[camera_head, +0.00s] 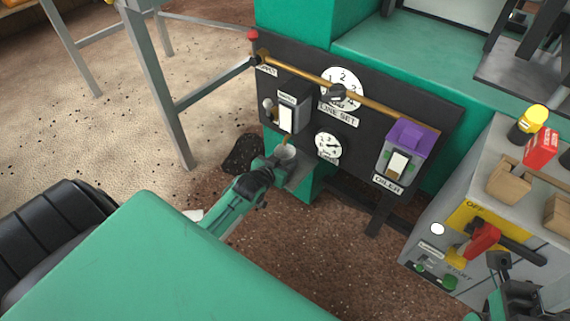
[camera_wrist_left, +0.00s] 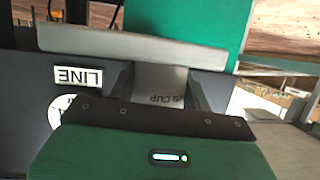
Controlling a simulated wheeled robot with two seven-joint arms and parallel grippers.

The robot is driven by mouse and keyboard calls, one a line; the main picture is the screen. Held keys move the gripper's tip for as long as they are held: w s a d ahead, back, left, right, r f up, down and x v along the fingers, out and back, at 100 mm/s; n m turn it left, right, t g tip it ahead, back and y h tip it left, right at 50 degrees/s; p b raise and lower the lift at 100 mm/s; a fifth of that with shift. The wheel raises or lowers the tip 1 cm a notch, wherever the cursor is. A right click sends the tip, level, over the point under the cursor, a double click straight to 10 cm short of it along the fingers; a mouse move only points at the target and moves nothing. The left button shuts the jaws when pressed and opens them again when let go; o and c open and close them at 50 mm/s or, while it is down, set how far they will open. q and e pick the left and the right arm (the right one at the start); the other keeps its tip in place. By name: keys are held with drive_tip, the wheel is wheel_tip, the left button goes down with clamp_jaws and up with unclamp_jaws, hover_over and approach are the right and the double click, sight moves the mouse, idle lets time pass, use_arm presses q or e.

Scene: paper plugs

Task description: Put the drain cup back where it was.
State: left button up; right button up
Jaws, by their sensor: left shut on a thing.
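The drain cup (camera_head: 286,152) is a small light grey cup below the left part of the dark panel. My left gripper (camera_head: 274,163) is shut on it. In the left wrist view the cup (camera_wrist_left: 163,84) is grey with lettering ending in "CUP", between the fingers. In the wrist view a pale grey plate (camera_wrist_left: 125,46) spans beyond the cup. My right gripper (camera_head: 503,264) is partly in view at the lower right, and its jaws are unclear.
The dark panel (camera_head: 311,84) carries dials, a brass rod (camera_head: 310,72), a switch box (camera_head: 287,112) and a purple-topped oiler box (camera_head: 406,147). A grey control box (camera_head: 470,190) with a red lever (camera_head: 481,239) stands right. A metal frame leg (camera_head: 160,95) stands left.

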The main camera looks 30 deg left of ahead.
use_arm(q)
drive_tip(key=shift+f, duration=0.2)
drive_tip(key=shift+r, duration=0.15)
drive_tip(key=o, duration=1.1)
drive_tip(key=shift+c, duration=0.2)
